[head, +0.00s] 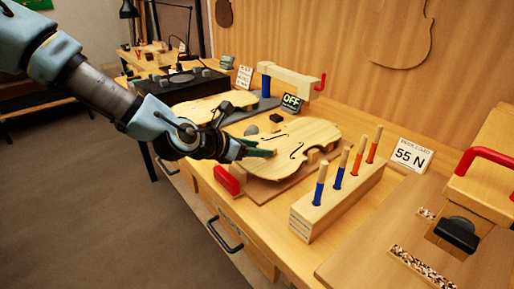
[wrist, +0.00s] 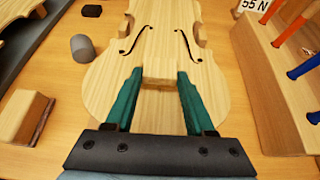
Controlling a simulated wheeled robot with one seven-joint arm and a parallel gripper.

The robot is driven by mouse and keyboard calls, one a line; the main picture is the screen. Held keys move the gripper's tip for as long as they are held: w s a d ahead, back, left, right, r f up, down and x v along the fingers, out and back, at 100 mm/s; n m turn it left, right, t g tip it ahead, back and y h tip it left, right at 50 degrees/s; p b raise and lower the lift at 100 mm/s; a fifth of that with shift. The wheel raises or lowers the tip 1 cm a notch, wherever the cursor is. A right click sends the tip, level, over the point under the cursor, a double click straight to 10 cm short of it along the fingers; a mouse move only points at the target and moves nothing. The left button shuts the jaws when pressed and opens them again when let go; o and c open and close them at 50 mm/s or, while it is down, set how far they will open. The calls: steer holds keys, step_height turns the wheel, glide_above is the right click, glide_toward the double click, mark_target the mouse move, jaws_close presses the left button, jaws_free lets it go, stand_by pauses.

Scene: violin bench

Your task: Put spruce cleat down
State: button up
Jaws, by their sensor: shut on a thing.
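My gripper (wrist: 158,80) has green fingers closed on the small pale spruce cleat (wrist: 159,70) in the wrist view. The cleat is over the lower middle of a pale violin plate (wrist: 105,78) with two f-holes. I cannot tell whether the cleat touches the plate. In the head view, my gripper (head: 270,153) reaches in from the left over the near edge of the violin plate (head: 315,133). The cleat is not clearly seen there.
A rack (head: 335,205) of blue- and orange-handled tools stands right of the plate. A red-faced block (head: 228,180) is at the near left, and a grey cylinder (wrist: 82,47) stands left of the plate. An OFF display (head: 291,102) and a 55 N sign (head: 409,156) stand beyond.

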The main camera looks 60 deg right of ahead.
steer(key=o, duration=1.3)
steer(key=shift+f, duration=0.1)
steer(key=shift+w+a+r, duration=0.1)
steer(key=shift+r, duration=0.1)
steer(key=v, duration=1.1)
steer(key=shift+a+r, duration=0.15)
steer(key=shift+a, duration=0.2)
